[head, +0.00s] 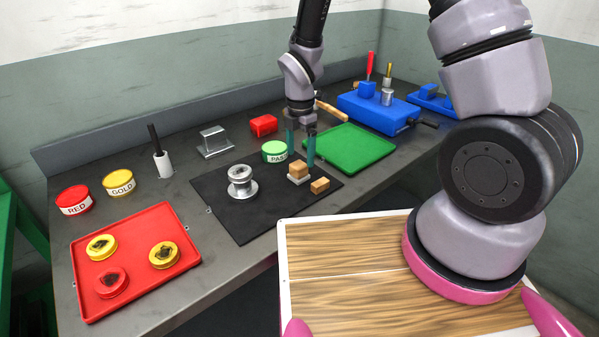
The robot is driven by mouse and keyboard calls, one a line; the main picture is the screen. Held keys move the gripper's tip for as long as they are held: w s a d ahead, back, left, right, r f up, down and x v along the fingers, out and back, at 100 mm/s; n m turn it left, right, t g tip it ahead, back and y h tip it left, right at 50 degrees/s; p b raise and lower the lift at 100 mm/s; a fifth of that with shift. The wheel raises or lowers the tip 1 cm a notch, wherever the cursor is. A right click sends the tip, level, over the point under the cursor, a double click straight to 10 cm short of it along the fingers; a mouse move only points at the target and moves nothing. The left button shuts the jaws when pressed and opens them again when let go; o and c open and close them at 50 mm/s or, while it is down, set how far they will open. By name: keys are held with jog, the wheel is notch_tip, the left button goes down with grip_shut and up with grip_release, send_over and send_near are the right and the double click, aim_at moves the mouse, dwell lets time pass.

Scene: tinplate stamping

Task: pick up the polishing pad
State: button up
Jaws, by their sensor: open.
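A tan block on a pale, flat base (298,172), which looks like the polishing pad, lies on the black mat (237,215) near its right side. A smaller tan block (320,186) lies just to its right, nearer to me. My gripper (301,160) points down with its teal fingers apart, above and around the top of the pad; whether a finger touches it I cannot tell. Nothing is held. The green-lidded paste tin (275,151) stands just left of the fingers.
A silver spool (242,183) stands on the mat. A green tray (350,150) lies right of my gripper, with a wooden handle (332,111) behind it and a blue vise (377,112) beyond. A red tray (136,284) with several tins is at the front left.

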aim_at(298, 164)
jog(key=f, duration=0.5)
jog(key=shift+a, duration=0.2)
jog(key=c, duration=1.3)
jog(key=shift+c, duration=0.2)
jog(key=shift+r, duration=0.15)
notch_tip(298, 164, up, 10)
jog(key=shift+f, duration=0.1)
